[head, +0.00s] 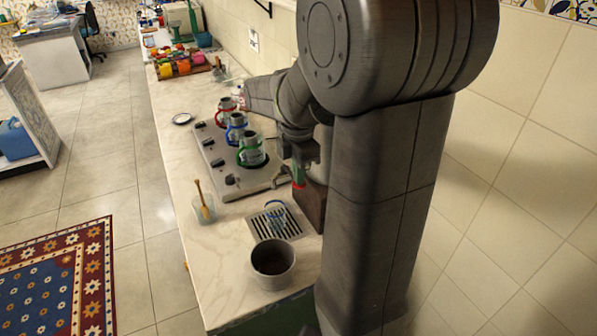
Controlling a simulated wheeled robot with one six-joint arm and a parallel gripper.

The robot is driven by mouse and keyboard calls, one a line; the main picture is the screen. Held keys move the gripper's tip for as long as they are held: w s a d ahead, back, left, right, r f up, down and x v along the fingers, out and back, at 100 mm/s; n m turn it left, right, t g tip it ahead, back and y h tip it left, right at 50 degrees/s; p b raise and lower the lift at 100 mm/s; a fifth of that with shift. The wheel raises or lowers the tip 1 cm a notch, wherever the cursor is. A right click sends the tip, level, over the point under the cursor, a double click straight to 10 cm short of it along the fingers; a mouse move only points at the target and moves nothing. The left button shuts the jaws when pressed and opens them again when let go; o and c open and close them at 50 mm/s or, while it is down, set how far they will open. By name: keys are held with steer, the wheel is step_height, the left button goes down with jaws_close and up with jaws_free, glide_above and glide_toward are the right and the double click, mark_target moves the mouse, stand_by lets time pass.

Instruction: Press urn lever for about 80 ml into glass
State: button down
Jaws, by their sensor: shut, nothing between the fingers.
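A metal drip grate (291,226) is set in the pale counter. A small clear glass with blue on it (275,217) appears to stand on the grate; its fill level cannot be made out. My gripper (298,181) is shut and empty, pointing down above and behind the grate, beside a dark brown block (313,207). A small tap-like metal part (280,180) shows just left of the gripper. The urn's body and its lever cannot be picked out; my arm covers that area. Whether the gripper touches a lever cannot be told.
A grey pot (272,264) with dark contents stands at the counter's near end. A cup with a wooden spoon (204,206) is left of the grate. Farther back, a stove (216,163) carries pots with red, blue and green handles. The tiled wall bounds the right.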

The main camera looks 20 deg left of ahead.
mark_target(301, 186)
steer(key=f+b, duration=0.1)
steer(key=b, duration=0.1)
steer(key=shift+s+d+f+t+y+b, duration=0.2)
steer(key=shift+t+y+b, duration=0.1)
steer(key=shift+y+b, duration=0.1)
steer(key=f+t+y+b, duration=0.1)
steer(key=b, duration=0.2)
steer(key=f+y+b, duration=0.1)
steer(key=b, duration=0.1)
steer(key=shift+s+d+t+b, duration=0.15)
steer(key=shift+d+t+b, duration=0.05)
steer(key=shift+t+b, duration=0.2)
steer(key=shift+r, duration=0.15)
steer(key=shift+r+p, duration=0.15)
steer(key=shift+p, duration=0.2)
stand_by(1.8)
steer(key=shift+r+p, duration=0.55)
steer(key=shift+r, duration=0.15)
steer(key=shift+r+p, duration=0.5)
steer(key=shift+r, duration=0.05)
steer(key=w+a+p+v, duration=0.1)
steer(key=v, duration=1.1)
steer(key=shift+r+p, duration=0.4)
steer(key=shift+r, duration=0.25)
steer(key=shift+a, duration=0.1)
